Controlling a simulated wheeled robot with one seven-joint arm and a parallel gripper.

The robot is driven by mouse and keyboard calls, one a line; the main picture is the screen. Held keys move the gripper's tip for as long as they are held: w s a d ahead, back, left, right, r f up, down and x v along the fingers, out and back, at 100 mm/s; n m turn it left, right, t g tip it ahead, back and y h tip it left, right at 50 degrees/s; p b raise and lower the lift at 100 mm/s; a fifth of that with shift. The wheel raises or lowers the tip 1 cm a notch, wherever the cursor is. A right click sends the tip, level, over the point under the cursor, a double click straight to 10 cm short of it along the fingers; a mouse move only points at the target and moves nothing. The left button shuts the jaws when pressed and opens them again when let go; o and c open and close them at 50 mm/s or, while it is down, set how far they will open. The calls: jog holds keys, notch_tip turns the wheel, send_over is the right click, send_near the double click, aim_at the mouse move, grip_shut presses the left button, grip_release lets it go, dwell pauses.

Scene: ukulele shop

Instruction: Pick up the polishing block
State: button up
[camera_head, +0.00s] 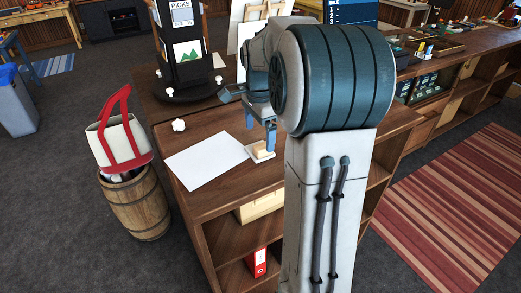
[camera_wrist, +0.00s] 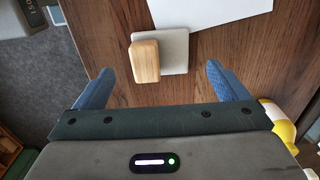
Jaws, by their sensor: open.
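The polishing block (camera_wrist: 146,62) is a small light-wood block with rounded corners. Nothing is between the fingertips. In the head view my gripper (camera_head: 260,135) points down over the pad (camera_head: 262,153), and the block is partly hidden by the fingers there.
A white paper sheet (camera_head: 207,160) lies left of the pad, with a crumpled white ball (camera_head: 179,125) behind it. A black picks stand (camera_head: 188,65) is at the back of the counter. A barrel (camera_head: 137,203) holding a white-and-red bag (camera_head: 121,140) stands left of the counter.

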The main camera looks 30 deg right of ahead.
jog(key=shift+w+f+p, duration=0.1)
jog(key=shift+f+p, duration=0.35)
jog(key=shift+f, duration=1.8)
jog(key=c, duration=1.1)
jog(key=shift+o, duration=0.2)
jog(key=shift+r, duration=0.65)
notch_tip(320, 180, up, 3)
jog(key=shift+f+b, duration=0.2)
jog(key=shift+b, duration=0.35)
jog(key=d+r+b, duration=0.1)
jog(key=d+r, duration=0.6)
jog(key=d, duration=0.4)
jog(key=shift+w+d, duration=0.3)
jog(key=shift+w, duration=0.15)
